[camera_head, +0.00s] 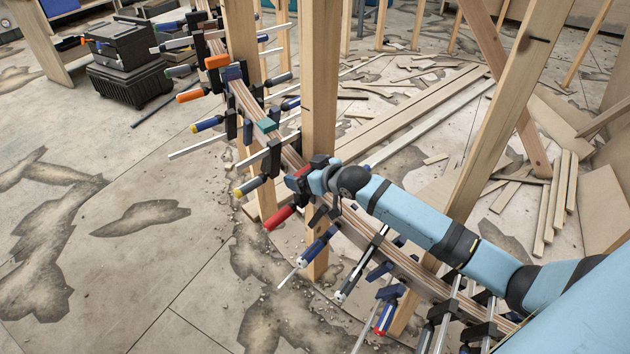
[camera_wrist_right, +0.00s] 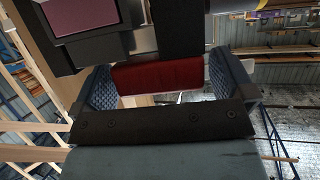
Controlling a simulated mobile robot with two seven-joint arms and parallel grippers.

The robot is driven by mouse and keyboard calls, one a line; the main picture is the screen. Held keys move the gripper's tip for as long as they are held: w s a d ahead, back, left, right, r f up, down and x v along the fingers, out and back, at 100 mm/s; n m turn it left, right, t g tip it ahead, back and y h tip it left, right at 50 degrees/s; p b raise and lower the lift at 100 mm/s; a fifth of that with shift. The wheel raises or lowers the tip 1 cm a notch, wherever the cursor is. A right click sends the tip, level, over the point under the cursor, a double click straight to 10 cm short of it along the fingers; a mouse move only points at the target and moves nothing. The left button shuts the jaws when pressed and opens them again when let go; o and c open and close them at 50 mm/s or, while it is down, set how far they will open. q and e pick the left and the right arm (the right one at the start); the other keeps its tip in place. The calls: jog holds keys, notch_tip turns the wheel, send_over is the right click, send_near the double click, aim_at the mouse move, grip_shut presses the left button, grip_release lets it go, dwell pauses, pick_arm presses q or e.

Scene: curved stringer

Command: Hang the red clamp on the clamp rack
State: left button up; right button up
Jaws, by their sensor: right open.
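A red-handled clamp (camera_head: 279,217) sits on the curved wooden stringer (camera_head: 410,268) near the middle of the head view, its handle pointing down and left. My right gripper (camera_head: 302,181) is at this clamp, partly hidden by my own wrist. In the right wrist view, the red handle (camera_wrist_right: 158,75) lies between the two blue textured fingers of my open right gripper (camera_wrist_right: 160,88). I cannot tell whether either finger touches it. My left gripper is not in view. I cannot make out a clamp rack in either view.
Several other clamps line the stringer on both sides, including an orange-handled one (camera_head: 190,95) and a blue-handled one (camera_head: 318,245) close by. A wooden post (camera_head: 319,80) stands just behind my gripper. A black toolbox (camera_head: 125,45) is at the back left.

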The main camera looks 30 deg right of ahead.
jog(key=c, duration=1.2)
jog(key=shift+c, duration=0.7)
jog(key=shift+r, duration=0.15)
